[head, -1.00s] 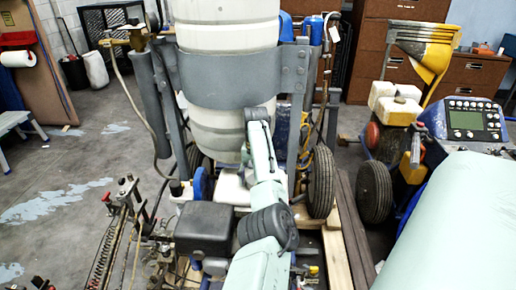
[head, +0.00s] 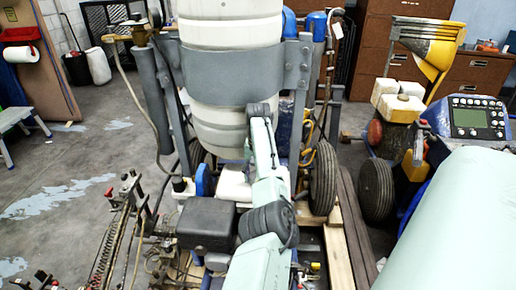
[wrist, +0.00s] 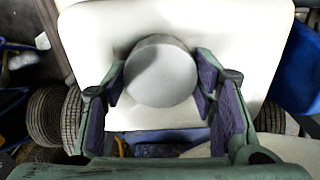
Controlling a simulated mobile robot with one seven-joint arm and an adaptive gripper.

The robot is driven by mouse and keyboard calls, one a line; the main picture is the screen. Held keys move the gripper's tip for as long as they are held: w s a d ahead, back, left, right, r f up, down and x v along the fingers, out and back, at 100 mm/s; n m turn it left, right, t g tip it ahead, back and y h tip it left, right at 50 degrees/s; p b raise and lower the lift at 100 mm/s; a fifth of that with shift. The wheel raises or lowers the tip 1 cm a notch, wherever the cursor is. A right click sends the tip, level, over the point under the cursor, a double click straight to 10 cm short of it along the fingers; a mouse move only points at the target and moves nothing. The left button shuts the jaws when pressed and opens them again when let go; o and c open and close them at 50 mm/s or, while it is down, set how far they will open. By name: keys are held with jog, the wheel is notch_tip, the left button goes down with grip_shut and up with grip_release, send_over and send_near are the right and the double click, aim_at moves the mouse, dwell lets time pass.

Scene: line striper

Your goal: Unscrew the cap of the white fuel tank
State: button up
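The white fuel tank (wrist: 250,50) fills the upper part of the wrist view. Its round, pale grey cap (wrist: 160,72) stands up from it near the middle. My gripper (wrist: 161,82) is open, with one finger on the left and one on the right of the cap. The fingertips are very close to the cap's sides; I cannot tell whether they touch. In the head view, part of the white tank (head: 233,187) shows low behind my arm, under the large pale barrel. The cap and my gripper are hidden there by my arm.
The large pale barrel (head: 222,125) in a grey metal frame (head: 240,75) stands just above the tank. A black box (head: 207,222) is at the left of my arm, and a wheel (head: 323,178) is at the right. Open floor lies at the far left.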

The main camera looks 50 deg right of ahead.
jog(key=c, duration=0.7)
jog(key=shift+n, duration=1.8)
jog(key=shift+c, duration=0.2)
jog(key=shift+n, duration=1.7)
jog(key=shift+n, duration=1.7)
